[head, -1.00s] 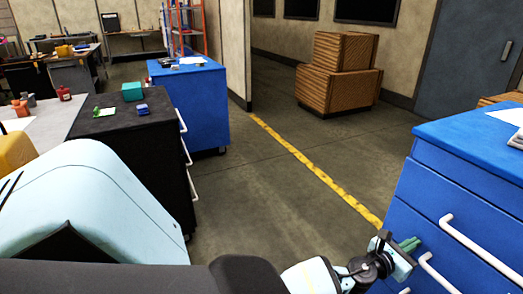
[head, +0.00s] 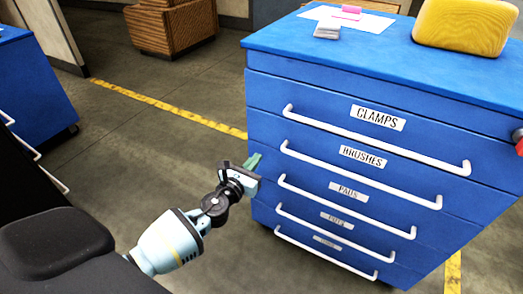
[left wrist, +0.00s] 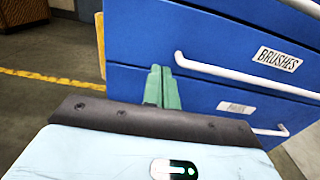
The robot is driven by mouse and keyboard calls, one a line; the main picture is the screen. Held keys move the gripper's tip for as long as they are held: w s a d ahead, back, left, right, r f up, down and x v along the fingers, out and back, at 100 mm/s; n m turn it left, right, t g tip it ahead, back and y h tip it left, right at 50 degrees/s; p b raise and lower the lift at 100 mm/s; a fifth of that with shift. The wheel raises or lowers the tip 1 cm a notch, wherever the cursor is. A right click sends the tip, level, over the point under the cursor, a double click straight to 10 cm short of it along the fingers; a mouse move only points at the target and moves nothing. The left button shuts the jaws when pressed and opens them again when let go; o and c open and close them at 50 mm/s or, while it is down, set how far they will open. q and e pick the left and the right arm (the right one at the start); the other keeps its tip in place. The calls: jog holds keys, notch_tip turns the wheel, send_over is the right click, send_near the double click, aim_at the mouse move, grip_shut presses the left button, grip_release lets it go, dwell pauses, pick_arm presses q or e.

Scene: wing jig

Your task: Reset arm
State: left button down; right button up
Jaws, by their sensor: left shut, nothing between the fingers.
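My left gripper (head: 252,161) has green fingers and is shut and empty. In the head view it is just left of the blue drawer cabinet (head: 262,95), near the cabinet's left front edge. In the left wrist view the gripper's fingers (left wrist: 162,88) are side by side in front of the cabinet's drawer fronts (left wrist: 140,50), near the left end of the BRUSHES drawer handle (left wrist: 240,72). I cannot tell whether they touch the cabinet. My right gripper is not in either view.
The cabinet's white handles, such as the CLAMPS handle (head: 375,144), stick out. Papers (head: 360,19) and a yellow cushion-like object (head: 466,25) lie on top. A wooden crate (head: 172,25) stands behind. Open floor with a yellow line (head: 165,105) lies to the left.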

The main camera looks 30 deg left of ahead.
pick_arm(q)
jog(key=shift+s, duration=1.55)
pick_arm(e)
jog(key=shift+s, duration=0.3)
pick_arm(q)
jog(key=s+d+f+n+g+p, duration=0.2)
jog(key=s+f+n+g+p, duration=0.15)
jog(key=s+n, duration=0.6)
jog(key=s+d+f+n+g+p, duration=0.25)
jog(key=s+f+n, duration=0.25)
jog(key=s+n, duration=0.45)
jog(key=s+d+r+n+g+h+p, duration=0.1)
jog(key=s+d+n+p, duration=0.1)
jog(key=s+n, duration=0.5)
jog(key=s+d+r+n+g+h+p, duration=0.1)
jog(key=s+d+n+g+p, duration=0.1)
jog(key=s+n, duration=0.6)
jog(key=s+d+p, duration=0.1)
jog(key=s+p, duration=0.1)
jog(key=s, duration=0.5)
jog(key=shift+d+r, duration=0.25)
jog(key=shift+r, duration=0.1)
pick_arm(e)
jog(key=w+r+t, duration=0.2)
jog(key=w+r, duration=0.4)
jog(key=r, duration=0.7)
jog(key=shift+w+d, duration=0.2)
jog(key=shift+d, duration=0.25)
